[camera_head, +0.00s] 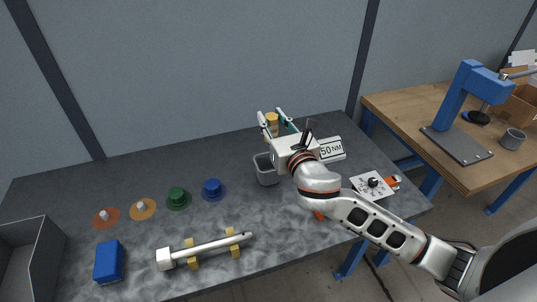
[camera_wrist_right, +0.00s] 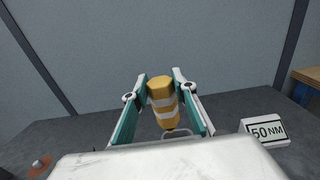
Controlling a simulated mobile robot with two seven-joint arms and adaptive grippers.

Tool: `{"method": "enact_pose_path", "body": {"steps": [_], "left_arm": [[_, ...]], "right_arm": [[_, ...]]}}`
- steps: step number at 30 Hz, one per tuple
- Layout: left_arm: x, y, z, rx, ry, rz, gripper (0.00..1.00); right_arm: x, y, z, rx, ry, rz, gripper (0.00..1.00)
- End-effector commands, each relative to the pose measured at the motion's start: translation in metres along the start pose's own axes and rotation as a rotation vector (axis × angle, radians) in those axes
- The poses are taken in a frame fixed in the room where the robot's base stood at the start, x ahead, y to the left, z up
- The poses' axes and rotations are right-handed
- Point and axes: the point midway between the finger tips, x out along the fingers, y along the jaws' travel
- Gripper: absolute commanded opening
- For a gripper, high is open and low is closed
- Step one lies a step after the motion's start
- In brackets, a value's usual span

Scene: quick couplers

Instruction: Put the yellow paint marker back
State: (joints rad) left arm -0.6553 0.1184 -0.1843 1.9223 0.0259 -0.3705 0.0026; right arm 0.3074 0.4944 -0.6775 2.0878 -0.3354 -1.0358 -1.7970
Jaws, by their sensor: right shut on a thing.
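The yellow paint marker (camera_head: 271,121) is a stubby yellow-orange cylinder with pale bands. My right gripper (camera_head: 272,119) is shut on it, with the teal-lined fingers on either side. In the right wrist view the marker (camera_wrist_right: 162,95) stands nearly upright between the fingertips (camera_wrist_right: 162,104). A grey open cup (camera_head: 267,171) stands on the table below and in front of the gripper, partly hidden by it. The cup's inside cannot be made out. My left gripper is out of view.
The dark table holds a 50 NM sign (camera_head: 331,149), a white card (camera_head: 374,186), a blue knob (camera_head: 213,189), a green knob (camera_head: 177,198), a white tool (camera_head: 205,249) on yellow supports, a blue block (camera_head: 109,262) and a grey bin (camera_head: 32,253). The wall stands close behind.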

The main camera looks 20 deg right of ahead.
Motion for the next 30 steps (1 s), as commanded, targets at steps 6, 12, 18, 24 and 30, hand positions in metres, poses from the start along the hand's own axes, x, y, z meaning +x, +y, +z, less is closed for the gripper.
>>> {"method": "enact_pose_path", "body": {"steps": [6, 12, 18, 24, 30], "left_arm": [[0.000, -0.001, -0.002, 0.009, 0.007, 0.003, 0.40], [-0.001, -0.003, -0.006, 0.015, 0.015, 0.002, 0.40], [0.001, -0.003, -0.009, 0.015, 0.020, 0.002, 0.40], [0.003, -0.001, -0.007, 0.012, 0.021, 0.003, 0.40], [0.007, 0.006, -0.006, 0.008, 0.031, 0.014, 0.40]], "right_arm": [[0.035, -0.004, 0.026, -0.001, -0.004, -0.017, 0.05], [0.043, -0.006, 0.032, 0.001, -0.001, -0.023, 0.05], [0.043, -0.006, 0.032, 0.001, -0.001, -0.024, 0.05], [0.043, -0.006, 0.016, 0.002, 0.003, -0.025, 0.05], [0.042, -0.006, -0.032, 0.000, 0.005, -0.024, 0.05]]}}
